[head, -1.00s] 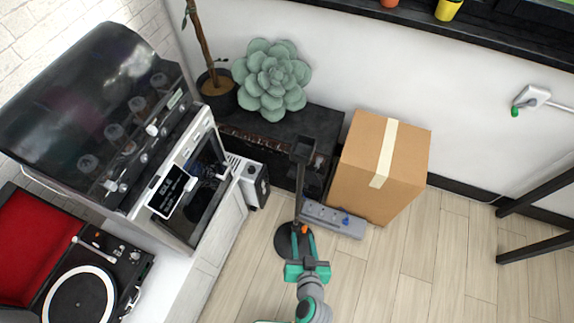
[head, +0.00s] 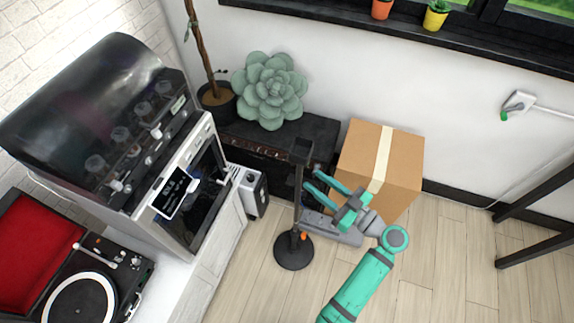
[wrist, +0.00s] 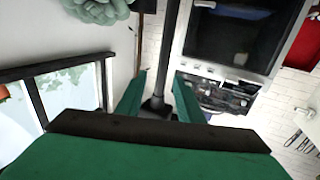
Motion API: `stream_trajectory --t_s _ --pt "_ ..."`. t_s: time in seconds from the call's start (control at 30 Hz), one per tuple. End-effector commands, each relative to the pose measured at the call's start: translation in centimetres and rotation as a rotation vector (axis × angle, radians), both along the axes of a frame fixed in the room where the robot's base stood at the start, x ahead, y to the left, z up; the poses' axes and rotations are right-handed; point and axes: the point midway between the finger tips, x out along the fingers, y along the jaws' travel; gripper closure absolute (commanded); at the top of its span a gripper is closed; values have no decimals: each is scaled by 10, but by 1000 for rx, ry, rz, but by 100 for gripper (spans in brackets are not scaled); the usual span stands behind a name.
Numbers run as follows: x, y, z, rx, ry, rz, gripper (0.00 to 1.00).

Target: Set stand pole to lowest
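The stand (head: 298,200) is a thin dark upright pole on a round black base (head: 293,252), with a small dark holder (head: 302,149) on top. An orange knob (head: 305,236) sits low on the pole, near the base. My gripper (head: 311,179) is open, its green fingers pointing left at the upper pole, just right of it in the head view. In the wrist view the pole (wrist: 170,50) runs between my fingers (wrist: 157,98), with a wider black piece at its end. Contact cannot be told. The knob is not visible in the wrist view.
A cardboard box (head: 400,165) stands behind my gripper. A dark low cabinet (head: 315,130) with a succulent (head: 268,92) is behind the stand. Floor in front is clear.

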Motion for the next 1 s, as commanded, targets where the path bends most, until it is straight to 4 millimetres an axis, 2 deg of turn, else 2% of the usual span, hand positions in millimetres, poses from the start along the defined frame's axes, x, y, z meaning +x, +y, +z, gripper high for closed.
stream_trajectory --t_s 0.17,0.6,0.8,1.0 --pt "10 17 1 0 -4 16 66" --pt "57 74 1 -1 -2 17 66" --pt "68 86 1 -1 -2 14 66" --pt "70 88 1 0 -3 12 66"
